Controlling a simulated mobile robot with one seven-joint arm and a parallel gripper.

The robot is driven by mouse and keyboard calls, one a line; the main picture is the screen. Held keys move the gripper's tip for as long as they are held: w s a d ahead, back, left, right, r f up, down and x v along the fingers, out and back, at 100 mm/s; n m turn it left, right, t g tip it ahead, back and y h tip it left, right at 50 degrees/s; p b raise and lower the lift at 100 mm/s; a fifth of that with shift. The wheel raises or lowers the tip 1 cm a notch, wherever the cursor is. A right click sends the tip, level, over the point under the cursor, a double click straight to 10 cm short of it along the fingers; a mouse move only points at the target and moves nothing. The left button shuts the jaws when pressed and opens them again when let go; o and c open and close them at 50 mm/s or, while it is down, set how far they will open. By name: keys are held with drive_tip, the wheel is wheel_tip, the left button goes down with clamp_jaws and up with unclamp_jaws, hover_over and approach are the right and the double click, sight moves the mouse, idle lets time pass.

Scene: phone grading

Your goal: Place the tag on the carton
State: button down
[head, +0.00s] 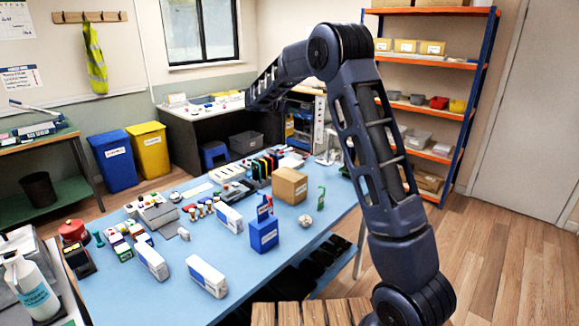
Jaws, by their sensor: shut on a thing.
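A brown cardboard carton (289,186) stands upright on the blue table, right of its middle. A thin green tag-like piece (321,198) stands just right of the carton, apart from it; I cannot tell whether it is the task's tag. My arm rises at the right, bends at the top and reaches back and left, and its far part shows in front of the back desk. I cannot make out my gripper or its fingers at that end, nor anything held there.
The blue table (178,290) also bears a blue box (264,234), several white-and-blue boxes, a row of upright phones or cases, and small parts. A dark desk (182,125) stands behind. Blue (113,160) and yellow (148,149) bins stand left, shelves (425,65) right. Wooden floor is clear at right.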

wheel_tip(320, 180, down, 19)
idle(0.6)
drive_tip(key=shift+f, duration=0.15)
drive_tip(key=c, duration=1.1)
unclamp_jaws()
